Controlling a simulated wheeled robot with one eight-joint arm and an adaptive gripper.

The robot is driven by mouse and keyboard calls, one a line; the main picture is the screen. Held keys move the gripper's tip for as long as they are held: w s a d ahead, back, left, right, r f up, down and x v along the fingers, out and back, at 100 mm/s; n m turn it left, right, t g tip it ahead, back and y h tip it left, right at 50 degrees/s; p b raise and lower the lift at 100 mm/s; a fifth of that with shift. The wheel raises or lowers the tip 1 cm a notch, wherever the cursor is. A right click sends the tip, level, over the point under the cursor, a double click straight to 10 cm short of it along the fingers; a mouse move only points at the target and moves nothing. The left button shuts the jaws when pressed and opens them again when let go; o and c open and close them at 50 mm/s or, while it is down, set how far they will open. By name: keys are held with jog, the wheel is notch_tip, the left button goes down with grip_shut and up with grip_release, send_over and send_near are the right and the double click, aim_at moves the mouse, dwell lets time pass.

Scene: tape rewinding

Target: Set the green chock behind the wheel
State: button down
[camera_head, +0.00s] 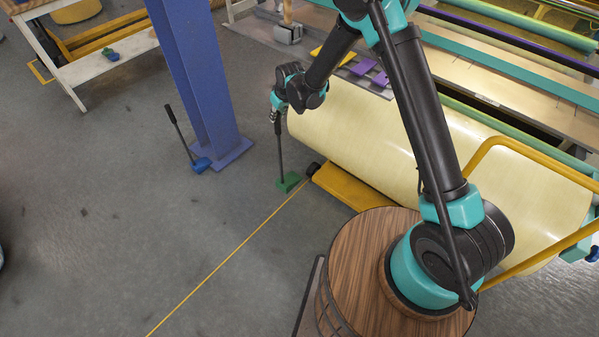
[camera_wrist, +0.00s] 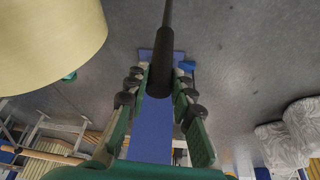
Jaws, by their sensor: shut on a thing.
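The green chock (camera_head: 288,182) is at floor level at the end of a thin upright rod, just left of the small black wheel (camera_head: 313,169) of the yellow cart (camera_head: 350,187). A narrow gap seems to show between chock and wheel; I cannot tell if the chock bears on the floor. My gripper (camera_head: 275,116) is above the chock, shut on the black handle at the rod's top. In the wrist view, the black handle (camera_wrist: 161,72) lies between the two fingers. The chock itself is out of that view.
A large cream roll (camera_head: 400,150) lies over the cart. A blue post (camera_head: 205,80) stands left, with a blue chock (camera_head: 201,164) and its handle at its foot. A yellow floor line (camera_head: 225,258) runs toward the cart. Open floor lies to the left.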

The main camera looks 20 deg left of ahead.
notch_tip(320, 180, down, 14)
jog(key=w+d, duration=0.3)
jog(key=w, duration=0.4)
jog(key=shift+w+f, duration=0.3)
jog(key=shift+f, duration=0.1)
dwell(0.8)
jog(key=c, duration=1.3)
grip_release()
jog(key=shift+f, duration=0.1)
jog(key=v, duration=0.7)
jog(key=shift+r, duration=0.4)
